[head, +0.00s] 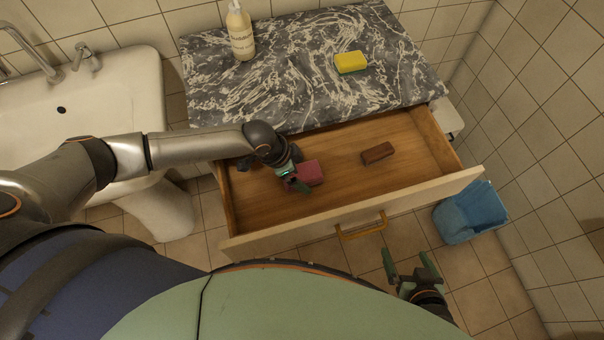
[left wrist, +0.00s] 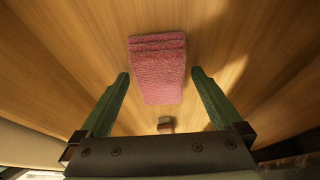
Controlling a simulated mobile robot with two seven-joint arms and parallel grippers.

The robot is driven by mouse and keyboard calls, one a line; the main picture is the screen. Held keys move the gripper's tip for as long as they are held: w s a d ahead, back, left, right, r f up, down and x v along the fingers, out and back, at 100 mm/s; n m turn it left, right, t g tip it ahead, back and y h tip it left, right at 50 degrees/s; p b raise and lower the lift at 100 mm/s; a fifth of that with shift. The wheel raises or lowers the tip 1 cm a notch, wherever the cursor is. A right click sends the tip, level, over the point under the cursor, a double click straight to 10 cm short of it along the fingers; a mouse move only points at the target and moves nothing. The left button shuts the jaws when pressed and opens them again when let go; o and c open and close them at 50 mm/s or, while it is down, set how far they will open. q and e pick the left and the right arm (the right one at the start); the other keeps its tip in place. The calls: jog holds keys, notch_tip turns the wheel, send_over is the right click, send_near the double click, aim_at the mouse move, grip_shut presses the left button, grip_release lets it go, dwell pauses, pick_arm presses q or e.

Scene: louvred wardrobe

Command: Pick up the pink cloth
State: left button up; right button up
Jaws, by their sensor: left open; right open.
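The pink cloth (head: 310,172) is a folded block lying on the wooden floor of the open drawer, left of its middle. In the left wrist view the cloth (left wrist: 158,68) lies between and beyond the fingertips. My left gripper (head: 296,182) is over the cloth, open, and hides part of it in the head view. Its two green fingers also show in the left wrist view (left wrist: 162,78), with nothing between them in grasp. My right gripper (head: 406,262) is open and empty, outside the drawer, in front of its front panel.
A brown block (head: 377,153) lies in the drawer, right of the cloth. The drawer front (head: 400,208) has a wooden handle (head: 361,227). A marbled counter (head: 300,75) above holds a bottle (head: 240,32) and a sponge (head: 350,62). A blue bin (head: 468,215) stands right, a sink (head: 110,100) left.

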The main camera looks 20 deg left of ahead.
pick_arm(q)
jog(key=shift+f, duration=0.25)
dwell(0.4)
jog(key=c, duration=1.3)
jog(key=shift+o, duration=0.2)
jog(key=shift+r, duration=0.1)
